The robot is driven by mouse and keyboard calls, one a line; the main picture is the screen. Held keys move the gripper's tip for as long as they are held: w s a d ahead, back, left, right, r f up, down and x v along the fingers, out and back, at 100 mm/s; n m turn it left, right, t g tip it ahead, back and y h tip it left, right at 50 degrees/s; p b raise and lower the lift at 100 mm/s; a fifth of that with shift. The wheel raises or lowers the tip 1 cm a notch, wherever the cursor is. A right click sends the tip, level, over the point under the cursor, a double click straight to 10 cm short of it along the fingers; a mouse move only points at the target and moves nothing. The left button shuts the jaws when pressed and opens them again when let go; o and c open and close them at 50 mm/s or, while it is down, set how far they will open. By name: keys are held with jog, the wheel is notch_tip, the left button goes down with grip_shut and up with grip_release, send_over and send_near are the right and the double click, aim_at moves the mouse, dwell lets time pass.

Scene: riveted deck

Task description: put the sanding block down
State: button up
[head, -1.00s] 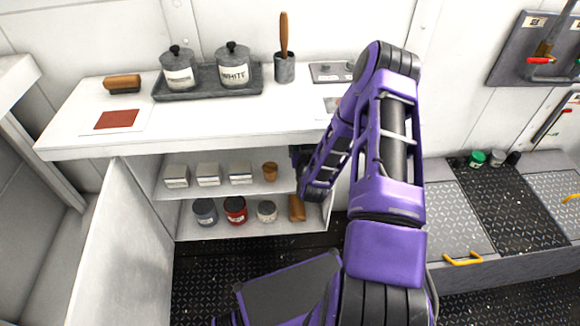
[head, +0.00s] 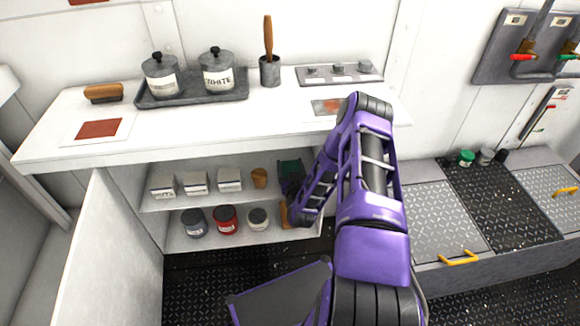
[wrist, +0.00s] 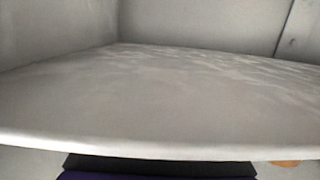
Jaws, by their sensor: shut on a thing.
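My gripper (head: 291,184) is at the right end of the open shelves under the white counter, partly hidden by my own purple arm. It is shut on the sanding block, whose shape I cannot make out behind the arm. A dark green shape (head: 290,168) shows at the gripper, by the upper shelf (head: 205,200); I cannot tell what it is. The wrist view shows a bare pale shelf surface (wrist: 160,95) close ahead, its front edge across the lower part. The fingertips and the held block do not show there.
Pale boxes (head: 196,183) and a small brown pot (head: 259,178) stand on the upper shelf. Jars (head: 225,219) stand below, with a brown thing (head: 284,214) near my arm. The counter (head: 200,125) holds a tray (head: 190,100) with two canisters and a brush (head: 104,93).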

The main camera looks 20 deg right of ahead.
jog(key=o, duration=1.4)
jog(key=shift+f, duration=0.1)
jog(key=shift+r, duration=0.2)
jog(key=p+v, duration=0.1)
jog(key=v, duration=1.1)
jog(key=shift+f, duration=0.1)
